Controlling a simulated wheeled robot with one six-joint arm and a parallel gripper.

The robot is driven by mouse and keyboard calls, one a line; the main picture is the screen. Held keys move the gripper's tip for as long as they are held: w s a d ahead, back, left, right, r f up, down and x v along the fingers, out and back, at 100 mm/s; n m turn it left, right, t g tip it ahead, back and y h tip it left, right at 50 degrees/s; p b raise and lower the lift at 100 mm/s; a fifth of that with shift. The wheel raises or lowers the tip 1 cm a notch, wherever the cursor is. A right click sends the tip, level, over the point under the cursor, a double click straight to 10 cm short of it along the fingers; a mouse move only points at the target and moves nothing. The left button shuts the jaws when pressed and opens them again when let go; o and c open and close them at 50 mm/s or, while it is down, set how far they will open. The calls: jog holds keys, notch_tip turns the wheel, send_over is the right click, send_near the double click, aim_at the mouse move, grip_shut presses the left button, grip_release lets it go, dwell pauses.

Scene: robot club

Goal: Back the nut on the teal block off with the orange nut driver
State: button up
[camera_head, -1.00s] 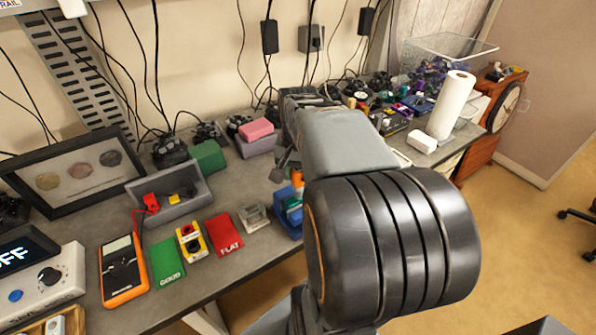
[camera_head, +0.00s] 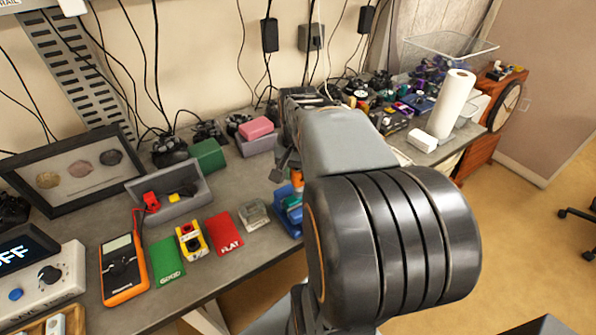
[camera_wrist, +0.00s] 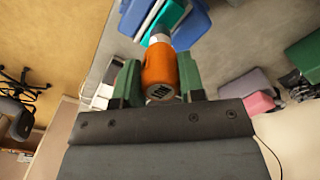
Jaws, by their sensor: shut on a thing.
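The orange nut driver (camera_wrist: 160,72) is held between the green fingers of my gripper (camera_wrist: 158,78) in the wrist view. Its grey shaft points away from the gripper, toward the teal block (camera_wrist: 138,16) and the blue part beside it. Whether the driver's socket sits around the nut cannot be told, as the nut is hidden. In the head view the orange driver (camera_head: 297,178) shows in part beside my arm, above the blue and teal pieces (camera_head: 291,204) near the bench's front edge. My arm hides most of the gripper there.
Left of the block stand a small grey box (camera_head: 254,215), a red FLAT tray (camera_head: 224,234), a yellow block (camera_head: 191,241) and a green GOOD tray (camera_head: 167,262). A grey bin (camera_head: 172,201) is behind them. A paper towel roll (camera_head: 451,104) stands at right.

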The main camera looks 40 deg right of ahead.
jog(key=shift+f, duration=0.55)
dwell(1.4)
jog(key=o, duration=0.9)
jog(key=c, duration=1)
jog(key=n, duration=0.6)
jog(key=shift+r+n, duration=0.1)
jog(key=shift+n, duration=0.3)
jog(key=n, duration=0.5)
jog(key=shift+n+p, duration=0.35)
jog(key=shift+n, duration=0.05)
jog(key=o, duration=1)
